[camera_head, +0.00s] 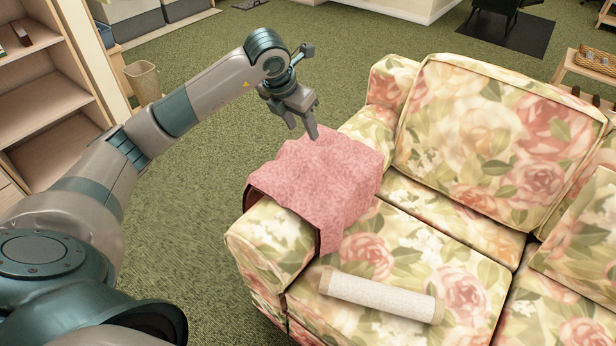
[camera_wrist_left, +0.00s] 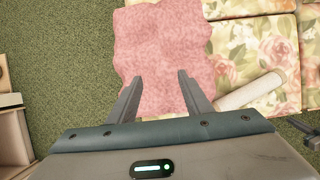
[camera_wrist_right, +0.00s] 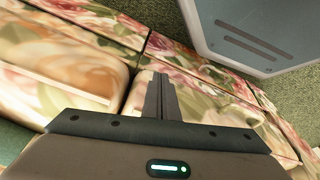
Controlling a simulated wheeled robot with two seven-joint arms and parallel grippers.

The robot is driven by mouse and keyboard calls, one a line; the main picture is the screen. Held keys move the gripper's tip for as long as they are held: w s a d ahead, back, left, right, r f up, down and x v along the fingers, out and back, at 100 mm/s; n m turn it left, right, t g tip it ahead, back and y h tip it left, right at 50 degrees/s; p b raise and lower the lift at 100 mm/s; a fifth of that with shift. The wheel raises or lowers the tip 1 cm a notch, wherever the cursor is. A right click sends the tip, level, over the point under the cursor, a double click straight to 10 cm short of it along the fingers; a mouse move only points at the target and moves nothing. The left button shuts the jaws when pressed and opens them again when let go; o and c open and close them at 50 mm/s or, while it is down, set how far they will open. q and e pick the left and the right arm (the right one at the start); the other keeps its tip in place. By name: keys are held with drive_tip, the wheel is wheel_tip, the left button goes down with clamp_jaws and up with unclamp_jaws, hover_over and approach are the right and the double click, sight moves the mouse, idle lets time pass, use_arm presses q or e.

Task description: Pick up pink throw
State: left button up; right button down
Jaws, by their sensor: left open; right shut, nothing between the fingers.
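The pink throw (camera_head: 317,182) is draped over the arm of the floral sofa (camera_head: 415,245), its front edge hanging onto the seat side. In the left wrist view the pink throw (camera_wrist_left: 163,50) lies beyond and between my fingers. My left gripper (camera_head: 303,122) is above the far left part of the throw, pointing down, open and empty; its open fingers also show in the left wrist view (camera_wrist_left: 157,98). My right gripper (camera_wrist_right: 161,90) is shut and empty over the sofa in the right wrist view. It is not seen in the head view.
A white roll (camera_head: 381,296) lies on the sofa seat near the throw. A wooden shelf (camera_head: 50,95) stands at the left, with a small bin (camera_head: 144,82) beyond it. Green carpet (camera_head: 190,215) is clear between shelf and sofa.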

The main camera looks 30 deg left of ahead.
use_arm(q)
approach(317, 157)
drive_tip(key=x, duration=0.5)
drive_tip(key=shift+s+a+p, duration=0.1)
drive_tip(key=shift+p, duration=0.25)
use_arm(e)
drive_tip(key=shift+x, duration=1.05)
use_arm(q)
drive_tip(key=shift+f, duration=0.15)
use_arm(e)
drive_tip(key=shift+r, duration=0.1)
use_arm(q)
drive_tip(key=shift+f, duration=0.25)
drive_tip(key=x, duration=0.4)
drive_tip(key=shift+d+r+p, duration=0.1)
drive_tip(key=shift+d+p, duration=0.2)
drive_tip(key=shift+w+f, duration=0.2)
drive_tip(key=shift+w, duration=0.1)
use_arm(e)
drive_tip(key=shift+s+d+f, duration=0.1)
drive_tip(key=shift+f, duration=0.8)
